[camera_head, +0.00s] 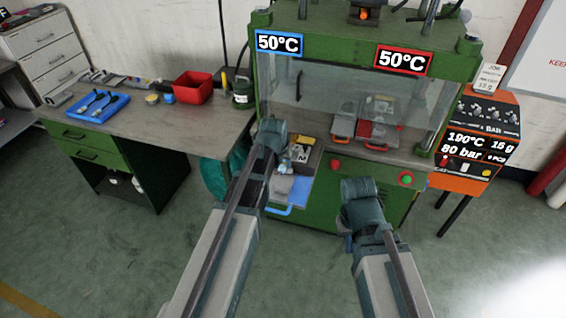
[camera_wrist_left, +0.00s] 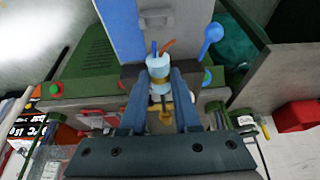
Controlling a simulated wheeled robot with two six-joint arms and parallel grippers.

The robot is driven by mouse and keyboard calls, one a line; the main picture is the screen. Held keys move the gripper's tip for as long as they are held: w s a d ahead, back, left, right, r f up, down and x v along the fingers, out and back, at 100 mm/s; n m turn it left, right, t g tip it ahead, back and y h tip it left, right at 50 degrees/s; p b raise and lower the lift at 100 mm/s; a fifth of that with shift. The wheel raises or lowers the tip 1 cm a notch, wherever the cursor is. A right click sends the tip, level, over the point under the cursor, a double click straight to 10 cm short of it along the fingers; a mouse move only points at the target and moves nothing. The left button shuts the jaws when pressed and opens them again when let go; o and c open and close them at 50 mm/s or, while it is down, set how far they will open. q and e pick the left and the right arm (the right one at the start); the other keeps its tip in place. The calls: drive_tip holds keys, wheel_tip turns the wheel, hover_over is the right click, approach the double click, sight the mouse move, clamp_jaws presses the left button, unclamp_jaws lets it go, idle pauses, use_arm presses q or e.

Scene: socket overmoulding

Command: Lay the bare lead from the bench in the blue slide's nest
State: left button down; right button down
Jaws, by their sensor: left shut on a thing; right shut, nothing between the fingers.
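My left gripper (camera_wrist_left: 160,82) is shut on a lead (camera_wrist_left: 159,66), a pale cylindrical piece with orange and blue wire ends and a brass-coloured band.
The green press (camera_head: 340,190) stands ahead, with an orange-handled slide (camera_head: 343,125) and red-handled slide (camera_head: 376,132) inside. The bench (camera_head: 150,117) at left carries a blue tray (camera_head: 97,107) and red bin (camera_head: 193,87). An orange control unit (camera_head: 478,130) stands at right.

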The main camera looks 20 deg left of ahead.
use_arm(q)
drive_tip(key=shift+f+b, duration=3.3)
drive_tip(key=shift+f, duration=0.25)
drive_tip(key=c, duration=0.6)
unclamp_jaws()
drive_tip(key=shift+o, duration=0.2)
drive_tip(key=p+v, duration=1.2)
drive_tip(key=v, duration=0.2)
drive_tip(key=shift+p, duration=0.4)
drive_tip(key=shift+w+f, duration=0.1)
